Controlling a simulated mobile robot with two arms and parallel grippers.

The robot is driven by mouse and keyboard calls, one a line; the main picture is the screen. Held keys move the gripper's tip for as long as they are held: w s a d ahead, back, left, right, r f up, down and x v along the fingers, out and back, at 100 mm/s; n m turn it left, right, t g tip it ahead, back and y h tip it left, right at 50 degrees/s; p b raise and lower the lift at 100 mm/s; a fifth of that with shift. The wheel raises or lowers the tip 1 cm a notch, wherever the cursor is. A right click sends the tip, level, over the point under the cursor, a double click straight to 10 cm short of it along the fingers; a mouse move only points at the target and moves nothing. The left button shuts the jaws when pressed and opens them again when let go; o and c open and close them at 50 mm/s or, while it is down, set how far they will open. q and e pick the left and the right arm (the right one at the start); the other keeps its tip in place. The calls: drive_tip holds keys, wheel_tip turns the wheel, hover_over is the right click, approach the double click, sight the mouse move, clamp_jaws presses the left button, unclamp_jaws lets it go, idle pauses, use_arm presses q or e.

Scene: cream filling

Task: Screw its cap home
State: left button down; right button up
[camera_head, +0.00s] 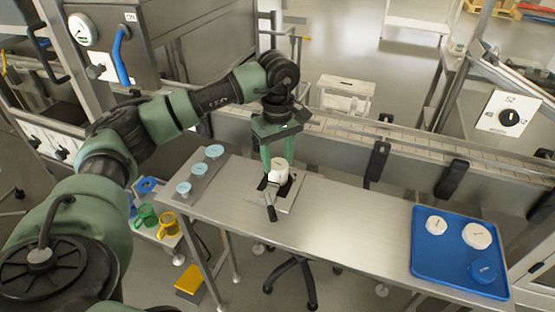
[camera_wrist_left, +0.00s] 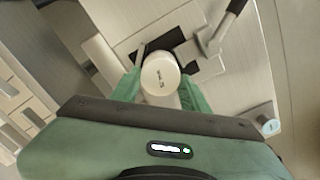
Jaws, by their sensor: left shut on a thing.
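A white round cap (camera_wrist_left: 160,76) with dark lettering faces up in the left wrist view. It sits on top of a white jar, whose body is mostly hidden under it. In the head view the white capped jar (camera_head: 279,172) stands upright in a clamp with black jaws (camera_head: 270,187) and a dark handle (camera_head: 271,212) on the steel bench. My left gripper (camera_head: 278,160) points down over it, its green fingers shut around the cap. The left wrist view also shows my left gripper (camera_wrist_left: 160,88) with a finger on each side. The seam between cap and jar is not clear. My right gripper is not visible.
A blue tray (camera_head: 425,262) at the bench's right end holds white lids and a blue one. A grey plate (camera_head: 206,176) with several light-blue-topped pieces lies at the left end. A conveyor (camera_head: 345,143) runs behind. The bench between clamp and tray is clear.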

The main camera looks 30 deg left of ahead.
sight(278, 163)
use_arm(q)
drive_tip(key=m, duration=0.3)
drive_tip(key=c, duration=0.7)
unclamp_jaws()
drive_tip(key=shift+o, duration=0.2)
wheel_tip(278, 163, up, 8)
drive_tip(key=shift+f+b, duration=0.1)
drive_tip(key=shift+b, duration=0.4)
